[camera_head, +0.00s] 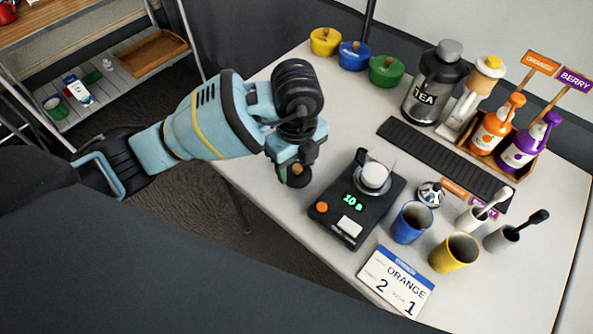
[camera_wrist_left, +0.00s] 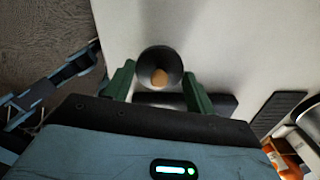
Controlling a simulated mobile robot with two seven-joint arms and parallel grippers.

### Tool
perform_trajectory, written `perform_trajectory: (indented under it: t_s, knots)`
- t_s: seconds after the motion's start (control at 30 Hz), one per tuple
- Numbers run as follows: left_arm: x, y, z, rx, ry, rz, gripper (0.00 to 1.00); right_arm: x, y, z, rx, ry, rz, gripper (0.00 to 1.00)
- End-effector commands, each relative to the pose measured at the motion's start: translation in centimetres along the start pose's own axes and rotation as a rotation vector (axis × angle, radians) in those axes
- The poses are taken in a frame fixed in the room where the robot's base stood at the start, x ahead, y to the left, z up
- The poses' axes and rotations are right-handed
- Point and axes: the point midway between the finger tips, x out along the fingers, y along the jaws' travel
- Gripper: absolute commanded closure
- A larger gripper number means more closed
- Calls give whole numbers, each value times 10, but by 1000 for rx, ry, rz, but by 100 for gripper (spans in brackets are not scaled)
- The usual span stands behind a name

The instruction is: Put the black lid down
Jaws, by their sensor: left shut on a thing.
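The black lid (camera_wrist_left: 160,58) is round and dark with a tan knob, and sits between the green fingers of my left gripper (camera_wrist_left: 159,88) in the left wrist view. In the head view my left gripper (camera_head: 295,170) hangs over the left side of the table, and the lid (camera_head: 297,181) shows partly at its tips. The gripper is shut on the lid. I cannot tell exactly how high the lid is above the table. My right gripper is not in view.
Right of my gripper stands a black scale (camera_head: 336,226) with a white cup (camera_head: 374,175). Yellow, blue and green lidded pots (camera_head: 386,72) line the back. The white tabletop (camera_head: 335,115) is clear behind my gripper.

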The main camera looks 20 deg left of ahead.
Motion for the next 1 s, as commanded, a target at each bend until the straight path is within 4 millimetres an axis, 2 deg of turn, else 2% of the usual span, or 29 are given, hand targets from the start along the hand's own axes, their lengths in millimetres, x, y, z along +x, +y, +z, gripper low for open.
perform_trajectory:
  t_s: [0.1,0.2,0.63,0.67,0.8,1.0]
  knots:
    - [22,2,-1,0,0,4,66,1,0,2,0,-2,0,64]
    - [33,1,-1,0,0,2,66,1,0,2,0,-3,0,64]
    - [38,1,-1,0,-1,0,66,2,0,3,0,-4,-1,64]
    - [38,0,-1,0,-1,-1,41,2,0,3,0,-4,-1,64]
    - [38,0,-1,0,-1,-1,23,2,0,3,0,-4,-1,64]
    - [38,0,-1,0,-1,0,23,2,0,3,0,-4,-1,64]
